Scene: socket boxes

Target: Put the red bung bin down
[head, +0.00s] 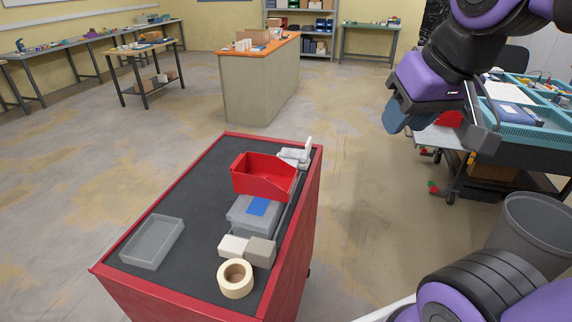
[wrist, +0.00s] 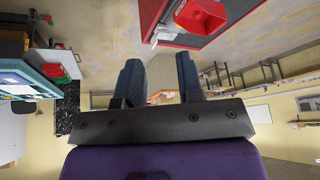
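A red open-topped bin (head: 262,188) stands upright on the dark top of a red-sided cart (head: 190,190), towards its far right part. It appears empty. It also shows upside down at the top of the wrist view (wrist: 205,18). My gripper (head: 398,122) is well to the right of the cart and higher, apart from the bin. In the wrist view its two dark blue fingers (wrist: 158,68) stand apart with nothing between them. No bung is seen in the bin.
On the cart are a grey tray (head: 153,242), a grey box with a blue label (head: 246,214), light blocks (head: 247,249), a tape roll (head: 236,279) and a pale fixture (head: 297,156). Another red bin (head: 449,118) is near my gripper, by the teal-trayed trolley (head: 525,130). A grey waste bin (head: 533,232) stands right.

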